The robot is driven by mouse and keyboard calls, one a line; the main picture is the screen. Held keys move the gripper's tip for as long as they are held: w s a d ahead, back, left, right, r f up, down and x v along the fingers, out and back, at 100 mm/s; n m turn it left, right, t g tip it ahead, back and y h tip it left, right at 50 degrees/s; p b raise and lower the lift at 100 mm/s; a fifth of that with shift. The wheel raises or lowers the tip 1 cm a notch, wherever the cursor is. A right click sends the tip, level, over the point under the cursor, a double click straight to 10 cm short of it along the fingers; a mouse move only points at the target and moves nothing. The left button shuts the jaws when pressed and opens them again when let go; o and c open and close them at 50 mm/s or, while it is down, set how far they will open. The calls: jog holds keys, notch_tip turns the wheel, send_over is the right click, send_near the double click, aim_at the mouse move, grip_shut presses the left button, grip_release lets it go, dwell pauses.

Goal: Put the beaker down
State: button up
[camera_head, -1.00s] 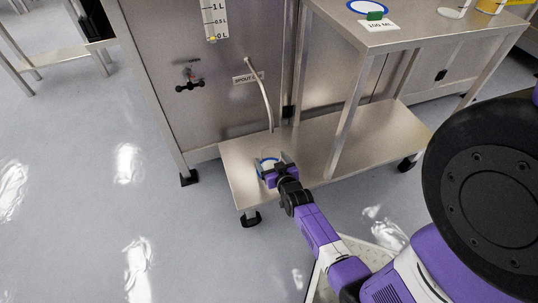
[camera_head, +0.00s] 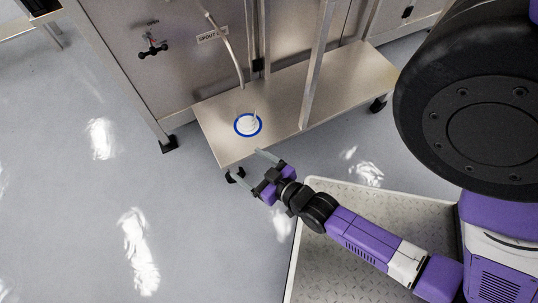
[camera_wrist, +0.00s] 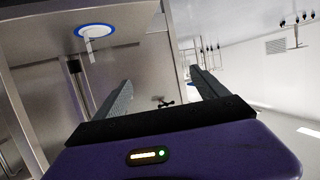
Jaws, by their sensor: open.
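The beaker (camera_head: 250,121), small and clear-to-white, stands inside a blue ring mark (camera_head: 237,131) on the low steel shelf (camera_head: 290,105). It seems upright. It shows faintly in the wrist view (camera_wrist: 89,45) beside the blue ring (camera_wrist: 96,27), at the upper left. My gripper (camera_head: 244,163) is open and empty, in front of the shelf's near edge and apart from the beaker. In the wrist view, both fingers of my gripper (camera_wrist: 161,76) are spread with nothing between them.
A bent spout tube (camera_head: 226,48) hangs down behind the beaker, beside the spout label (camera_head: 212,35). A valve handle (camera_head: 152,45) sticks out of the steel cabinet (camera_head: 125,70). A table leg (camera_head: 317,65) rises to the right. The floor at left is clear.

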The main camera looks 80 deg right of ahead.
jog(key=s+a+r+n+t+y, duration=0.1)
jog(key=s+a+r+n+y, duration=0.2)
jog(key=a+r, duration=0.3)
jog(key=s+a+r+n+t+y, duration=0.1)
jog(key=s+a+r+y, duration=0.3)
jog(key=r, duration=1)
jog(key=s+a+n, duration=0.1)
jog(key=a, duration=0.2)
jog(key=shift+s+a+r+n, duration=0.2)
jog(key=shift+s+a+n, duration=0.1)
jog(key=shift+n, duration=0.1)
notch_tip(320, 180, up, 26)
jog(key=p, duration=2.6)
jog(key=shift+r+p, duration=0.25)
jog(key=shift+p, duration=0.05)
